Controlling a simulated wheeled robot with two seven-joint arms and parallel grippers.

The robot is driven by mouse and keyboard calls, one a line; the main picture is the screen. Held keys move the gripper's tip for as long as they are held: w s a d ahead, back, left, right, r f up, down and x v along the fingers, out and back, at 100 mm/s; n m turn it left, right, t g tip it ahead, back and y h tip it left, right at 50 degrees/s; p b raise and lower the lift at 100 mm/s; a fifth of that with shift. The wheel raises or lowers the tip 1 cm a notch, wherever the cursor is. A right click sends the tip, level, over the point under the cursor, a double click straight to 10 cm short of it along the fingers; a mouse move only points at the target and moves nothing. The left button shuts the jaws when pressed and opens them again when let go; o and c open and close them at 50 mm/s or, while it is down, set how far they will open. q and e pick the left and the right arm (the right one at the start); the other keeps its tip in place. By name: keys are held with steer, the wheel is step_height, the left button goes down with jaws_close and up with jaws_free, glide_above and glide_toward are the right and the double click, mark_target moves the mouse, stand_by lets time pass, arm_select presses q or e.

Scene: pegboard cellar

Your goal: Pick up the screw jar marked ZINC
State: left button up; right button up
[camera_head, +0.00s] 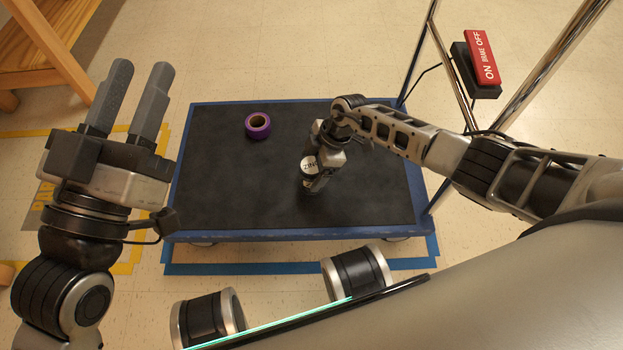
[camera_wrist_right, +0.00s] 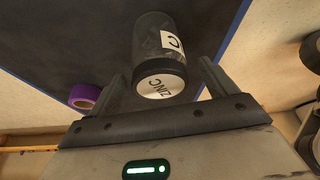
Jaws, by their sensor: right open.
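The screw jar (camera_head: 309,164) shows a white ZINC lid label in the head view, partly hidden by my right gripper (camera_head: 318,182), which is over the dark cart deck. In the right wrist view the jar (camera_wrist_right: 157,38) is clear with a dark lid and dark contents. Its lid lies between the spread fingers of my right gripper (camera_wrist_right: 163,76), with gaps on both sides. The right gripper is open and not closed on the jar. My left gripper (camera_head: 140,75) is open and empty, left of the cart.
A blue-edged cart deck (camera_head: 240,200) bears the jar and a purple tape roll (camera_head: 258,125), left of and behind the jar. A wooden bench (camera_head: 45,60) is at upper left.

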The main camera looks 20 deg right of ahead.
steer(key=b+x, duration=0.2)
steer(key=shift+a+f, duration=0.1)
steer(key=shift+f, duration=0.15)
steer(key=c, duration=1.3)
arm_select(q)
steer(key=r+m+h, duration=0.1)
steer(key=m, duration=0.1)
steer(key=s+r+m+h, duration=0.1)
steer(key=r+m+h, duration=0.3)
steer(key=shift+s+d+m, duration=0.15)
steer(key=shift+s+m, duration=0.25)
arm_select(e)
steer(key=shift+r, duration=0.1)
